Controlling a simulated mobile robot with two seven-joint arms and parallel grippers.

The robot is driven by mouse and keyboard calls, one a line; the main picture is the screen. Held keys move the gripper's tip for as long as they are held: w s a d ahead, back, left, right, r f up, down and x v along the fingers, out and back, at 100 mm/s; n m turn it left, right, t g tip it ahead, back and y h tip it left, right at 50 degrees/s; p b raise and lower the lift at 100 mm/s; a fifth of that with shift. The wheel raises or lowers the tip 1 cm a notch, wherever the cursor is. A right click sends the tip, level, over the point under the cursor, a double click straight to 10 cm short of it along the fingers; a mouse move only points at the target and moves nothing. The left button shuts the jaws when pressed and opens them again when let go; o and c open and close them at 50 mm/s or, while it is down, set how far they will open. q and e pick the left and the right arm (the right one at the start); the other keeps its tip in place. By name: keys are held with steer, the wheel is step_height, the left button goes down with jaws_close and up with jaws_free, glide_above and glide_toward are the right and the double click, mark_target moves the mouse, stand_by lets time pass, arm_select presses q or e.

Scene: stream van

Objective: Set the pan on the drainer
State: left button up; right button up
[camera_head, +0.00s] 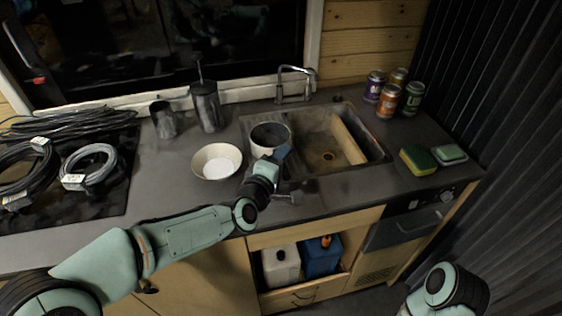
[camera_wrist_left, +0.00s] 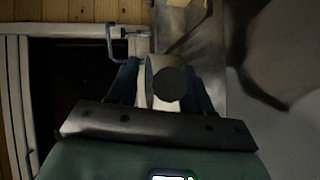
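The pan (camera_head: 270,134), pale outside and dark inside, is over the drainer (camera_head: 249,122), the left part of the metal sink unit; whether it touches the drainer I cannot tell. My left gripper (camera_head: 277,156) is at the near right side of the pan. In the left wrist view a pale piece of the pan (camera_wrist_left: 149,84) fills the space between the fingers of my left gripper (camera_wrist_left: 158,88), which look closed on it; a dark round shape partly covers it. My right gripper is out of view; only part of that arm shows at the lower right.
A pale bowl (camera_head: 217,161) stands left of the sink. A basin (camera_head: 327,150) and tap (camera_head: 295,84) are beside the drainer. Dark canisters (camera_head: 207,107), coiled cables (camera_head: 88,165), several cans (camera_head: 389,99) and sponges (camera_head: 418,160) stand around. The front counter right of centre is clear.

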arm_select(q)
steer(key=shift+r, duration=0.15)
steer(key=shift+s+r, duration=0.15)
steer(key=b+v, duration=0.1)
steer(key=v, duration=1)
steer(key=shift+s+a, duration=0.2)
steer(key=shift+s, duration=0.1)
